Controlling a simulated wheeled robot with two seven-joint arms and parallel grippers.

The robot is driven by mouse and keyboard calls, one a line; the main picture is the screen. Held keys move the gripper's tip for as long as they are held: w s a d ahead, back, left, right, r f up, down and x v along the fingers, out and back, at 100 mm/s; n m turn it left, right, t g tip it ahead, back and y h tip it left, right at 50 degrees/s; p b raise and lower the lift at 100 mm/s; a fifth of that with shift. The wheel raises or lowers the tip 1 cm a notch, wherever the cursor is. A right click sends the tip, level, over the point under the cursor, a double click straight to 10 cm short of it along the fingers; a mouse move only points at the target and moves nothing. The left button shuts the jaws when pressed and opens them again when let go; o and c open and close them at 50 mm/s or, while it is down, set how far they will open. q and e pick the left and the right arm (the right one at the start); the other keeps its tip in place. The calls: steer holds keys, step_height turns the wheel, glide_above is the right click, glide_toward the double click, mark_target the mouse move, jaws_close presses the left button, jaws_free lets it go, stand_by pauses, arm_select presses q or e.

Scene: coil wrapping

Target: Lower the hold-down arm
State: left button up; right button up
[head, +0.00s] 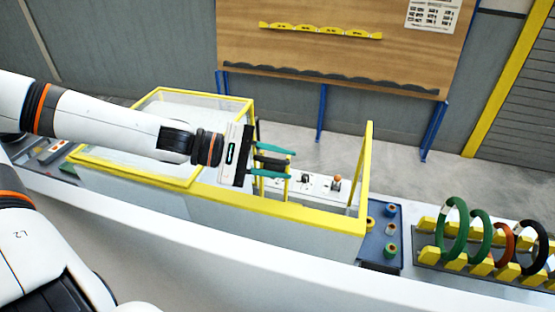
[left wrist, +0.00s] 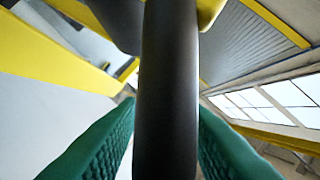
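My left gripper (head: 281,162) reaches in from the left, over the yellow-framed guard. Its two green fingers are apart, one on each side of a dark bar (head: 271,161) that looks like the hold-down arm. In the left wrist view the bar (left wrist: 168,90) runs upright between the green fingers. A narrow gap shows beside the left finger; I cannot tell whether the right finger touches the bar. The bar's far end and mounting are mostly hidden by the gripper and guard. My right gripper is not in view.
The yellow-framed guard (head: 215,197) surrounds the work area, with a tall yellow post (head: 364,160) on its right. A control panel with an orange-topped knob (head: 336,181) lies inside. A blue tray (head: 379,252) and a rack with green, orange and black coils (head: 480,238) stand to the right.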

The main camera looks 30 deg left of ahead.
arm_select(q)
steer(key=shift+a, duration=0.1)
jaws_close()
steer(key=shift+w+f, duration=0.1)
steer(key=w+a+f+n, duration=0.1)
steer(key=w+a+f, duration=0.2)
steer(key=w, duration=0.8)
steer(key=shift+w+g, duration=0.3)
steer(key=shift+w, duration=0.05)
stand_by(0.5)
